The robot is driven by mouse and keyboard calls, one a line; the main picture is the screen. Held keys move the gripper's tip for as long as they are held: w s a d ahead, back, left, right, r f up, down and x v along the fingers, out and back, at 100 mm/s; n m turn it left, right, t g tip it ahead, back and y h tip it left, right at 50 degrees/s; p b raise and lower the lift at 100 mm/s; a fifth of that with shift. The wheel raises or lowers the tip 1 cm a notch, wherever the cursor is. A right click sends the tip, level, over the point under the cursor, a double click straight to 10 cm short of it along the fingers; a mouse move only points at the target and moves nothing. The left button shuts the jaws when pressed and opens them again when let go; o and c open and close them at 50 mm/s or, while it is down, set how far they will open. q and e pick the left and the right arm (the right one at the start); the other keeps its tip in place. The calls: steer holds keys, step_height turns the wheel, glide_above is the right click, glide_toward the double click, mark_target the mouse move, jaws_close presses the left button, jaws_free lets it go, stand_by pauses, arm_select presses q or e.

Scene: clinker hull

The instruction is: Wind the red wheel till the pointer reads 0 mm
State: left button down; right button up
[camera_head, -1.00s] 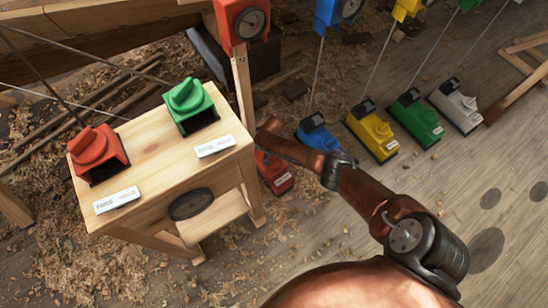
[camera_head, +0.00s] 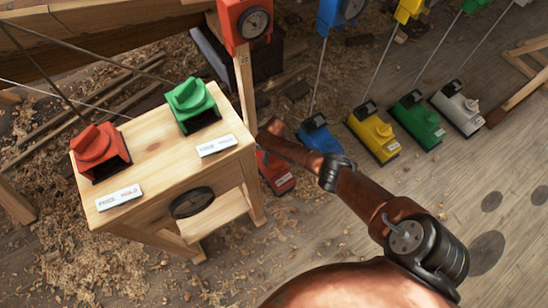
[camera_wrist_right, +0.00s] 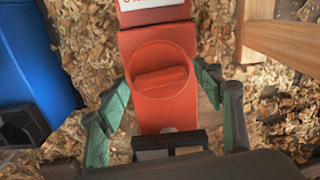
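The red wheel (camera_wrist_right: 162,70) is a round knob with a raised bar, on top of a red housing (camera_wrist_right: 160,42) in the right wrist view. My right gripper (camera_wrist_right: 163,78) has its green fingers spread, one on each side of the wheel; I cannot tell whether they touch it. In the head view the red housing (camera_head: 277,174) stands on the floor beside the bench, its wheel hidden by my right arm. A red gauge box (camera_head: 229,18) with a dark round dial (camera_head: 254,23) is on a post above; its reading is too small to tell. My left gripper is not in view.
A wooden bench (camera_head: 160,150) left of my arm carries a red (camera_head: 101,150) and a green (camera_head: 192,104) knobbed unit with labels. Blue (camera_head: 319,137), yellow (camera_head: 373,133), green (camera_head: 417,121) and white (camera_head: 458,107) housings stand to the right.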

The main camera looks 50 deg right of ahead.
mark_target(274, 158)
steer(key=shift+r, duration=0.1)
step_height(274, 158, up, 12)
stand_by(0.8)
